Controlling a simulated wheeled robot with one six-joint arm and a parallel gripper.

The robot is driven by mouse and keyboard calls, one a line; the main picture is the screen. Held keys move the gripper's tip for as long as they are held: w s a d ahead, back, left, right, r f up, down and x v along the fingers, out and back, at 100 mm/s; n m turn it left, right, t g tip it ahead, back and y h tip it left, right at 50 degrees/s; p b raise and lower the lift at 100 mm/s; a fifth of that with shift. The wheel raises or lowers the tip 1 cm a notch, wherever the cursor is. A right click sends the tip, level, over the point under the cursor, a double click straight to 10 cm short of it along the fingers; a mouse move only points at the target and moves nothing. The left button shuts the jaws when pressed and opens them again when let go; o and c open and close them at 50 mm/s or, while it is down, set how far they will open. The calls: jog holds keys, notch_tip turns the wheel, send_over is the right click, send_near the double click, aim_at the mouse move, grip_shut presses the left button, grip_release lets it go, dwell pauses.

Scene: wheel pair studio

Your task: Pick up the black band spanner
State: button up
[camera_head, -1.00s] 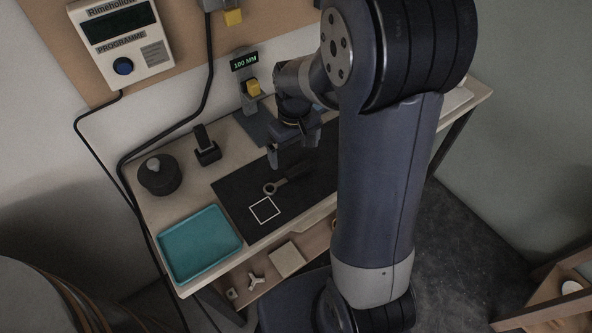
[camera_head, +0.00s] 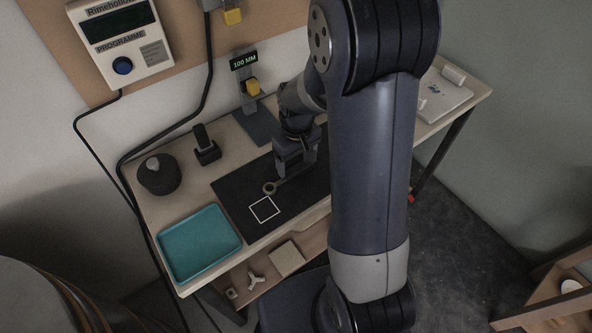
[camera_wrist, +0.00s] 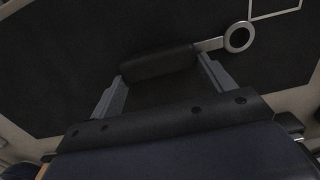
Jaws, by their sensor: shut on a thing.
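The band spanner (camera_head: 269,188) lies at the black mat, its pale metal ring toward the white square outline. In the wrist view its black handle (camera_wrist: 160,64) sits between my two fingers, with the metal shank and ring (camera_wrist: 238,37) sticking out to the right. My gripper (camera_head: 294,172) is down at the mat and shut on the handle; it also shows in the wrist view (camera_wrist: 160,80). In the head view my fingers and wrist hide most of the handle. I cannot tell whether the spanner touches the mat.
The black mat (camera_head: 240,200) carries a white square outline (camera_head: 264,210). A teal tray (camera_head: 200,243) is at the front left. A dark round pot (camera_head: 159,175) and a small black stand (camera_head: 206,147) are behind it. A 100 MM gauge (camera_head: 246,70) stands at the back.

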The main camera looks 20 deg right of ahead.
jog(key=c, duration=0.4)
notch_tip(320, 180, up, 10)
jog(key=o, duration=0.5)
jog(key=c, duration=0.6)
jog(key=shift+o, duration=0.2)
